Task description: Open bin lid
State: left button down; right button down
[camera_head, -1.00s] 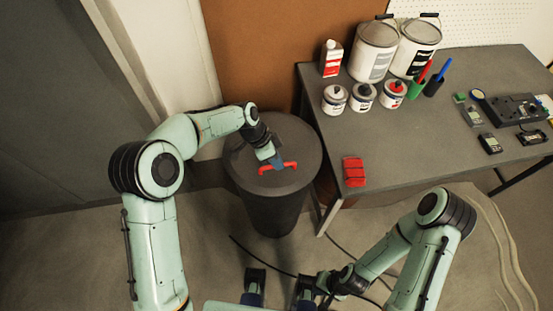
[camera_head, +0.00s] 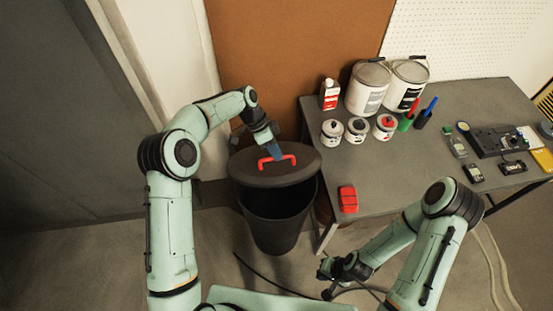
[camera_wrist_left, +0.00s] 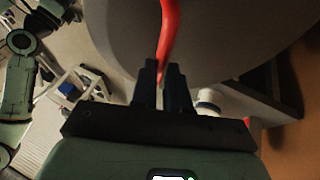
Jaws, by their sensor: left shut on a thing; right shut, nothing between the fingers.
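The dark bin (camera_head: 275,228) stands on the floor left of the table. Its round grey lid (camera_head: 300,168) is raised and tilted, and the dark inside shows below its front edge. The lid has a red handle (camera_head: 290,160). My left gripper (camera_head: 273,153) is shut on the red handle; the left wrist view shows its fingers (camera_wrist_left: 161,88) around the handle (camera_wrist_left: 168,35), with the lid (camera_wrist_left: 215,40) filling the upper part. My right gripper (camera_head: 325,270) is shut and empty, low in front of the table and to the right of the bin.
The table (camera_head: 400,180) at the right holds paint cans (camera_head: 367,90), small jars, a red block (camera_head: 348,199) and electronic devices. The brown panel (camera_head: 290,50) is behind the bin. A dark cable (camera_head: 265,272) lies on the floor before the bin.

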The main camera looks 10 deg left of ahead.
pick_arm(q)
jog(key=shift+w+a+r, duration=0.15)
jog(key=shift+w+a, duration=0.4)
jog(key=shift+w, duration=0.3)
jog(key=c, duration=1.5)
grip_release()
jog(key=shift+c, duration=0.2)
jog(key=o, duration=0.4)
jog(key=shift+w, duration=0.15)
jog(key=shift+w+f, duration=0.2)
jog(key=shift+w, duration=0.05)
jog(key=shift+s+r, duration=0.1)
jog(key=shift+d, duration=0.1)
jog(key=shift+r, duration=0.15)
